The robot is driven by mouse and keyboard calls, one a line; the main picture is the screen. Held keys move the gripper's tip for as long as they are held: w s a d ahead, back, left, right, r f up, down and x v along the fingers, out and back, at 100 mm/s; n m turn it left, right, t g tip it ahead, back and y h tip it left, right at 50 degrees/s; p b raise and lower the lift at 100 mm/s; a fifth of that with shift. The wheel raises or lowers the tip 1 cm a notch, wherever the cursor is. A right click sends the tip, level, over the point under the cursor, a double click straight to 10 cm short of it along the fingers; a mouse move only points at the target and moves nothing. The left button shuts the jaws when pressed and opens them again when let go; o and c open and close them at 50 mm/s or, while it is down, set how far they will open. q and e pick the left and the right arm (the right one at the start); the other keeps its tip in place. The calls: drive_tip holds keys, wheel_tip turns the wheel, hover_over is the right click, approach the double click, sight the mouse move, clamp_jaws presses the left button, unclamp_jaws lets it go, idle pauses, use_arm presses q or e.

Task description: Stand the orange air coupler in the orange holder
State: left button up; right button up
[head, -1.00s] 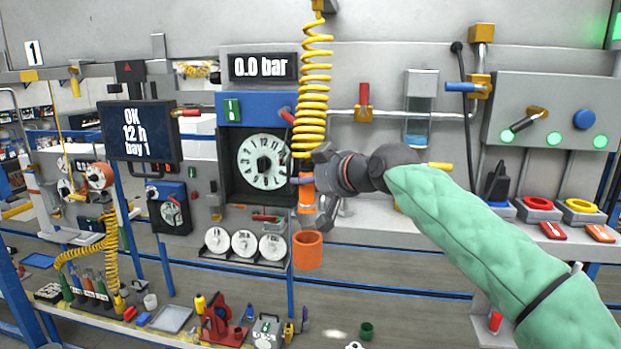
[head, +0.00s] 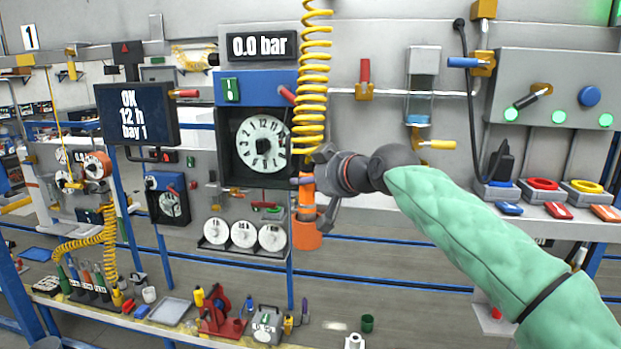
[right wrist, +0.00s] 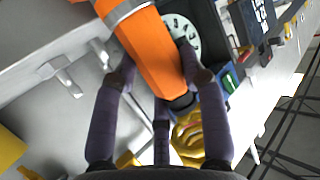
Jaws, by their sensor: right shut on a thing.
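The orange air coupler (head: 306,208) hangs upright at the lower end of the yellow coiled hose (head: 314,85). My right gripper (head: 308,192) is shut on the coupler from the right. The orange holder (head: 306,239), a round cup, is directly below it. The coupler's lower end is at the holder's mouth; I cannot tell how far inside it is. In the right wrist view the orange coupler (right wrist: 158,62) lies between the fingers, with a grey band near the top edge. My left gripper is not in view.
A panel with a round dial (head: 262,145) and a 0.0 bar display (head: 263,46) stands left of the hose. Three white discs (head: 244,235) sit left of the holder. A red ring (head: 542,190) and a yellow ring (head: 586,192) are on the shelf at right.

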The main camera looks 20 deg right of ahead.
sight(311, 194)
drive_tip(key=shift+f+b, duration=1.45)
drive_tip(key=shift+f, duration=0.3)
drive_tip(key=o, duration=1.4)
drive_tip(key=shift+c, duration=0.2)
drive_tip(key=v, duration=1.2)
drive_tip(key=shift+s, duration=0.1)
